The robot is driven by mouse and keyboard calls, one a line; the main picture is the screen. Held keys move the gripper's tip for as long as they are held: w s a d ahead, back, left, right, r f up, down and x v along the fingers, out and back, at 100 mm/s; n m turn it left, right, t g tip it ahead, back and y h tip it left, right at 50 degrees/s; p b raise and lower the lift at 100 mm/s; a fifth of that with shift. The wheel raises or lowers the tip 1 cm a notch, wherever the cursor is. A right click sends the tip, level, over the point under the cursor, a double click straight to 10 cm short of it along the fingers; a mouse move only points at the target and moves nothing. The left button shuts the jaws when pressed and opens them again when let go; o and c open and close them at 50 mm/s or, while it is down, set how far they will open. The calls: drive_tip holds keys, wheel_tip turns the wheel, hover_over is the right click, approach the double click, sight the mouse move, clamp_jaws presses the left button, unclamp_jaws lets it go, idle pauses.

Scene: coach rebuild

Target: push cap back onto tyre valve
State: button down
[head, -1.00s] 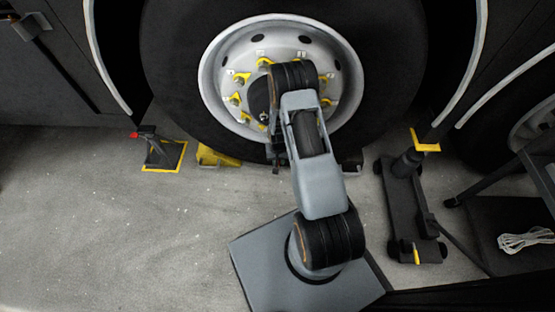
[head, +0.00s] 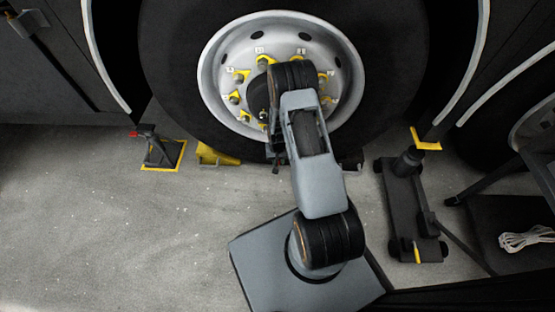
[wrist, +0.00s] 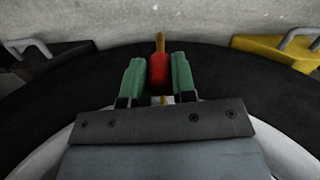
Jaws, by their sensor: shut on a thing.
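In the wrist view my gripper (wrist: 157,80), with two green fingers, is shut on a red piece (wrist: 158,72), which looks like the cap. A thin brass-coloured tip (wrist: 160,42) sticks out beyond it, away from the gripper's body. A small brass-coloured bit (wrist: 163,100) shows at its near end. I cannot tell which of these belongs to the valve, or whether the cap touches it. The tyre (head: 180,75) and pale wheel rim (head: 214,82) stand in front of me in the head view. My arm covers the lower middle of the wheel there, and hides the cap and fingers.
A yellow wheel chock (head: 215,155) stands at the tyre's lower left and also shows in the wrist view (wrist: 270,52). A jack stand (head: 160,152) is further left. A trolley jack (head: 408,205) stands to the right. The floor at left (head: 100,230) is clear.

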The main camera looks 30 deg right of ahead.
drive_tip(key=shift+f+b, duration=0.8)
drive_tip(key=shift+f, duration=0.2)
drive_tip(key=c, duration=0.8)
unclamp_jaws()
drive_tip(key=shift+c, duration=0.2)
wheel_tip(320, 180, up, 14)
drive_tip(key=p, duration=0.5)
drive_tip(key=shift+p, duration=0.3)
